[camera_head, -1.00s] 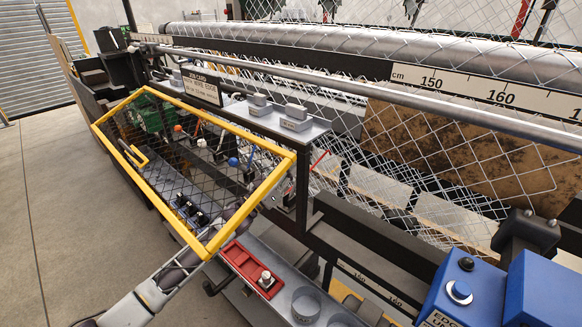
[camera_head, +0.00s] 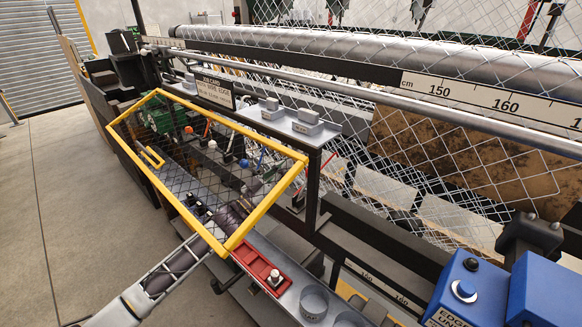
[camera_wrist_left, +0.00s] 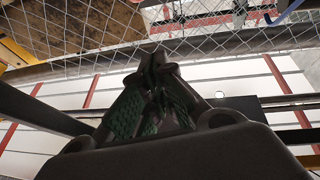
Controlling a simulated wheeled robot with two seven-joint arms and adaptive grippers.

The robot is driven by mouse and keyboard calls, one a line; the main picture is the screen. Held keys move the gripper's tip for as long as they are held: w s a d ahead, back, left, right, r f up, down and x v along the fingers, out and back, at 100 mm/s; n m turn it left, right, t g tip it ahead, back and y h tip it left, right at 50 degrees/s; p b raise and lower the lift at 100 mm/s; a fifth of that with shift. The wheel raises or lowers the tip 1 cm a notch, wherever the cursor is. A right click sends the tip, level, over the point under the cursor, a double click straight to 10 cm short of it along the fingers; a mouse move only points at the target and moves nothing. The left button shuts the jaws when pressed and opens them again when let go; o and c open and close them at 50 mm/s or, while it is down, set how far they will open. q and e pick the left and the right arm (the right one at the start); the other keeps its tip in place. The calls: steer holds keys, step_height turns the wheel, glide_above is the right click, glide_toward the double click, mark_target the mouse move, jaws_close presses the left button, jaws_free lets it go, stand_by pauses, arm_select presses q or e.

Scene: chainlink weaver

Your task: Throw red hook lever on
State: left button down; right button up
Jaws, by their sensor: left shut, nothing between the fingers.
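A thin red rod (camera_head: 326,167), which looks like the red hook lever, slants in front of the chainlink mesh, just right of the yellow-framed guard (camera_head: 296,178). Whether it is on or off I cannot tell. My left arm reaches up from the lower left to the guard's lower right corner. My left gripper (camera_head: 272,180) is at the guard's right end, partly hidden by its mesh, left of the red rod. In the left wrist view my left gripper (camera_wrist_left: 160,65) is shut and empty, its tips pointing toward the wire mesh. My right gripper is out of view.
Levers with orange, white and blue knobs (camera_head: 243,163) stand behind the guard. A red tray (camera_head: 262,268) and a round grey cup (camera_head: 314,300) are on the lower shelf. A blue box with a button (camera_head: 464,290) stands at lower right. The floor at left is clear.

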arm_select(q)
steer(key=s+a+b, duration=0.1)
steer(key=s+a, duration=0.3)
steer(key=a, duration=0.1)
steer(key=shift+s+a+f, duration=0.15)
steer(key=shift+s+a, duration=0.15)
steer(key=shift+a, duration=0.05)
steer(key=shift+f, duration=0.15)
stand_by(0.3)
